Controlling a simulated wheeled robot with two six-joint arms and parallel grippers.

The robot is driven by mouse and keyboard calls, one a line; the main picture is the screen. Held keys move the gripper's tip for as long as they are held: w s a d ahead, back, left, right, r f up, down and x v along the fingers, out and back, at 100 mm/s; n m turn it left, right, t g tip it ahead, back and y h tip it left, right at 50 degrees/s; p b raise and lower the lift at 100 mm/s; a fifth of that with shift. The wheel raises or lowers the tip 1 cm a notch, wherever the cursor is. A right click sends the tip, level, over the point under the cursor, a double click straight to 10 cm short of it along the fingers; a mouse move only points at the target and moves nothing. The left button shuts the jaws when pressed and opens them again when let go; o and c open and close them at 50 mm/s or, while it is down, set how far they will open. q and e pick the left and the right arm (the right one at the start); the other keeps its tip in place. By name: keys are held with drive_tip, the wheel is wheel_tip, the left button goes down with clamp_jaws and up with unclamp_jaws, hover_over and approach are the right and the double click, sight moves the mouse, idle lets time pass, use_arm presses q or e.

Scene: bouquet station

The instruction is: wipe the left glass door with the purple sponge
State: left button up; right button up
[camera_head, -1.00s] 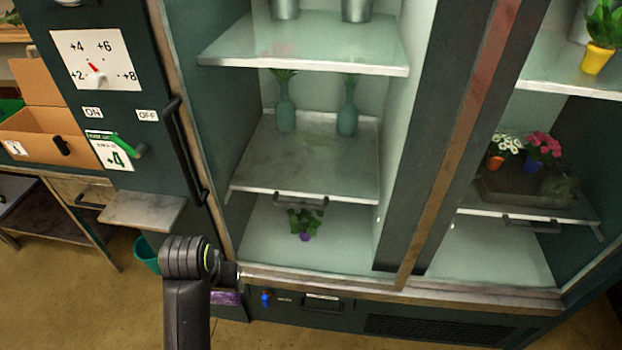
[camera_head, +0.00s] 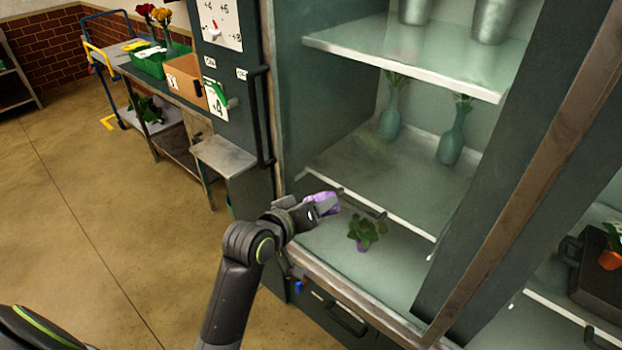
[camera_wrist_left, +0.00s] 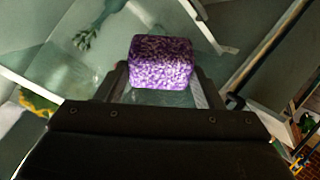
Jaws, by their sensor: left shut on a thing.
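My left gripper (camera_head: 308,211) is shut on the purple sponge (camera_head: 327,201) and holds it in front of the lower left part of the left glass door (camera_head: 330,165). In the left wrist view, the speckled purple sponge (camera_wrist_left: 160,62) sits between the two fingers. I cannot tell whether the sponge touches the glass. A faint greenish smear (camera_head: 374,150) shows on the door at middle-shelf height. The door's dark vertical handle (camera_head: 259,116) is at its left edge. My right gripper is not in view.
Behind the glass are shelves with metal buckets (camera_head: 491,20), teal vases (camera_head: 452,134) and a small potted plant (camera_head: 365,232). Left of the cabinet are a small ledge (camera_head: 222,156), a cardboard box (camera_head: 185,76) and a cart (camera_head: 128,85). The floor at left is clear.

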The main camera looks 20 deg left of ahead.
use_arm(q)
drive_tip(key=r+t, duration=0.2)
drive_tip(key=w+r+n+t+b, duration=0.1)
drive_tip(key=r+t, duration=0.1)
drive_tip(key=shift+w+r+n, duration=0.2)
drive_tip(key=shift+n, duration=0.1)
drive_tip(key=r+t, duration=0.1)
drive_tip(key=r+t+b, duration=0.1)
drive_tip(key=r, duration=0.2)
drive_tip(key=shift+a+r+n+t, duration=0.15)
drive_tip(key=shift+a+n+t, duration=0.15)
drive_tip(key=shift+t, duration=0.1)
drive_tip(key=w, duration=0.1)
drive_tip(key=w+d+b, duration=0.1)
drive_tip(key=w, duration=0.1)
drive_tip(key=w+d, duration=0.1)
drive_tip(key=w, duration=0.1)
drive_tip(key=shift+w, duration=0.15)
drive_tip(key=shift+w+d, duration=0.35)
drive_tip(key=shift+w, duration=0.5)
